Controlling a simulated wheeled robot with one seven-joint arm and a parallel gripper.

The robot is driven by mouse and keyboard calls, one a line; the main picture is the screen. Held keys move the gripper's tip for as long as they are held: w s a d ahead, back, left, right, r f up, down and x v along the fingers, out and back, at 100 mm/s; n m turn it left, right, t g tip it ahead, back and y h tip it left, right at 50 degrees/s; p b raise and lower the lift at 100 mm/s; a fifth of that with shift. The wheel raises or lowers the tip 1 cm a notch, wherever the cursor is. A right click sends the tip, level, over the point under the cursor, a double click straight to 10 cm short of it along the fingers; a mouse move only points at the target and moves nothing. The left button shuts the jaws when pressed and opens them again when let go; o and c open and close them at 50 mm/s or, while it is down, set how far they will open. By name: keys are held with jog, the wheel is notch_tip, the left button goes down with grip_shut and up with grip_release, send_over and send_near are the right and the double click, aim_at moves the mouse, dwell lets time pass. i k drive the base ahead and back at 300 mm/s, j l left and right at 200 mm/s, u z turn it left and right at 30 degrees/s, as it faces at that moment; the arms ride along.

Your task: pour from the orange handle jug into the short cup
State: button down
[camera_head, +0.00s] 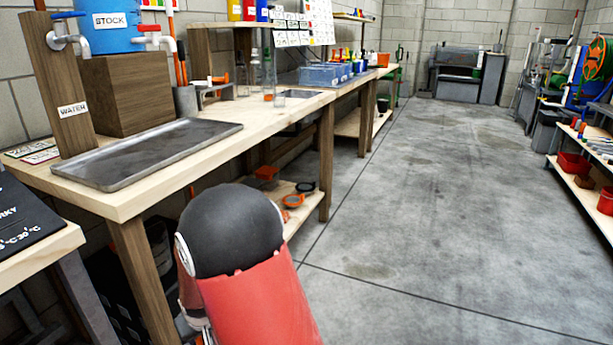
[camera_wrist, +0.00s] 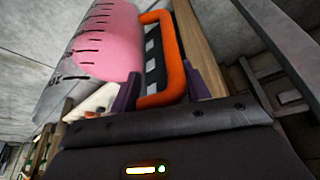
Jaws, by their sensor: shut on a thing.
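The orange handle jug (camera_wrist: 108,42) fills the upper left of the wrist view. It is clear with dark graduation marks and holds pink liquid. Its orange handle (camera_wrist: 173,52) stands between the dark purple fingers of my gripper (camera_wrist: 166,88), which is shut on it. The jug looks tilted in this view, but the wrist camera is rolled too, so I cannot tell its true lean. Neither jug nor gripper shows in the head view. Clear glassware (camera_head: 268,75) stands on the bench there; I cannot tell whether the short cup is among it.
The wooden workbench (camera_head: 140,190) runs along the left wall, with a metal tray (camera_head: 150,152) near its front. A blue STOCK tank (camera_head: 108,32) and a WATER post (camera_head: 62,85) stand behind the tray. Blue bins (camera_head: 325,74) sit farther along. The concrete floor (camera_head: 430,200) right of the bench is clear.

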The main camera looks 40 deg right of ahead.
aim_at(278, 93)
jog(key=i+l+z, duration=0.1)
jog(key=l+z, duration=0.15)
jog(key=z, duration=0.2)
jog(key=i+l+z, duration=0.1)
jog(key=l+z, duration=0.15)
jog(key=z, duration=0.2)
